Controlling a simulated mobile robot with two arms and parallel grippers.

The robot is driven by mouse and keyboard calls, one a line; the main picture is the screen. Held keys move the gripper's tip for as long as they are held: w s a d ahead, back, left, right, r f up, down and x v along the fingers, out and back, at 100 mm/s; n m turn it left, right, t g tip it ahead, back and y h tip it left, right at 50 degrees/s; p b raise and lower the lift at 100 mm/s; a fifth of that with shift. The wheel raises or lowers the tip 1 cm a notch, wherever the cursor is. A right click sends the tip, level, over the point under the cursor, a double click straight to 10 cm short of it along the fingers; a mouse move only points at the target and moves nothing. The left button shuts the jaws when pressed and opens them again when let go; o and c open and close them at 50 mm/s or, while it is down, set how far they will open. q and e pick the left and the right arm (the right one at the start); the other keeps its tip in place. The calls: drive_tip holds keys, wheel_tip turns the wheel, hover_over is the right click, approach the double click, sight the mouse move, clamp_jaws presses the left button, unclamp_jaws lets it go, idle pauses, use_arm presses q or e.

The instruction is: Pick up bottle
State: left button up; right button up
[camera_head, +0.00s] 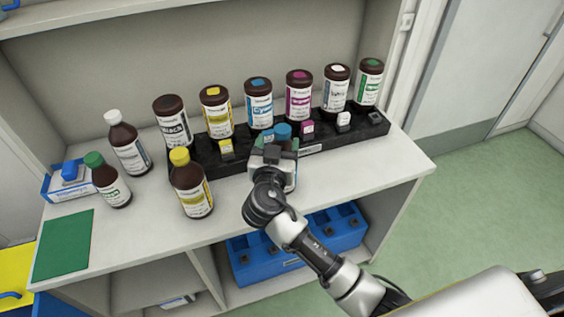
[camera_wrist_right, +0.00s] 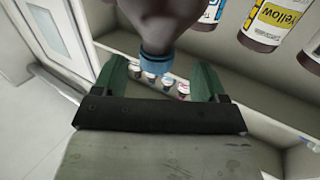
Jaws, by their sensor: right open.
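My right gripper (camera_head: 276,146) is open at the front of the black rack. A brown bottle with a blue cap (camera_head: 283,130) stands just beyond it, mostly hidden behind the gripper in the head view. In the right wrist view the bottle's blue cap (camera_wrist_right: 156,66) shows between the two green fingers of my gripper (camera_wrist_right: 160,82), with a gap on both sides. The bottle's dark body (camera_wrist_right: 165,22) extends past the fingertips at the top of that view. My left gripper is not in view.
The black rack (camera_head: 205,161) has several brown bottles behind it. A yellow-capped bottle (camera_head: 191,190), a green-capped bottle (camera_head: 111,184) and a white-capped bottle (camera_head: 127,145) stand on the left. A green mat (camera_head: 64,245) lies front left. The shelf's right front is clear.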

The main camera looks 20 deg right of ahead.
sight(281, 137)
drive_tip(key=x, duration=0.1)
drive_tip(key=p+x, duration=0.1)
drive_tip(key=x, duration=0.2)
drive_tip(key=shift+s+d+r+p, duration=0.1)
drive_tip(key=shift+d+r+p, duration=0.05)
drive_tip(key=shift+r+p, duration=0.2)
drive_tip(key=shift+w+d+f, duration=0.15)
drive_tip(key=shift+w, duration=0.15)
drive_tip(key=shift+c, duration=0.2)
clamp_jaws()
